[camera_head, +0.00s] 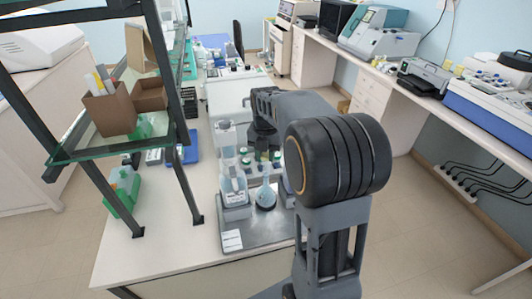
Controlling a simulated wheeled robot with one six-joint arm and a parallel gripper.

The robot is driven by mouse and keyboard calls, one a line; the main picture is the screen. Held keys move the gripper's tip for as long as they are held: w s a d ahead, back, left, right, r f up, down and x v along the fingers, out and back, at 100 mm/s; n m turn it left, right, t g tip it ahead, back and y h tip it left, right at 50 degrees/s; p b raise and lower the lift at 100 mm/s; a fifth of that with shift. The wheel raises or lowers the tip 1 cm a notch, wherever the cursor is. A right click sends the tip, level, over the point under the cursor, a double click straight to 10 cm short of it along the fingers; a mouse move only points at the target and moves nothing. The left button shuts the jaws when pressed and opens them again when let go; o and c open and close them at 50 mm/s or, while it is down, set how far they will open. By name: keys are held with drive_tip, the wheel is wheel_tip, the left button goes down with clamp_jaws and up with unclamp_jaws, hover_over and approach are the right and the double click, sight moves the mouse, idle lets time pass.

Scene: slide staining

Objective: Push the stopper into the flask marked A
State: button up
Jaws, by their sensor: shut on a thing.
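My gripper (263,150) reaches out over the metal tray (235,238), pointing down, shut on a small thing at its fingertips. That thing is likely the stopper, but it is too small and too hidden to tell its shape. A narrow-necked flask (265,197) with pale blue content stands upright on the tray, just below the gripper. The gap between the held thing and the flask's mouth is too small to judge. No letter A can be read on the flask.
A clear bottle (234,187) stands left of the flask. Several green-capped bottles stand behind, near the gripper. A glass shelf (75,150) with cardboard boxes (108,112) rises at left. The white bench (165,230) is clear left of the tray.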

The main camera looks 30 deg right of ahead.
drive_tip(key=o, duration=1.4)
drive_tip(key=shift+c, duration=0.2)
drive_tip(key=shift+r+p, duration=2.5)
drive_tip(key=shift+r, duration=0.5)
drive_tip(key=shift+c, duration=0.3)
clamp_jaws()
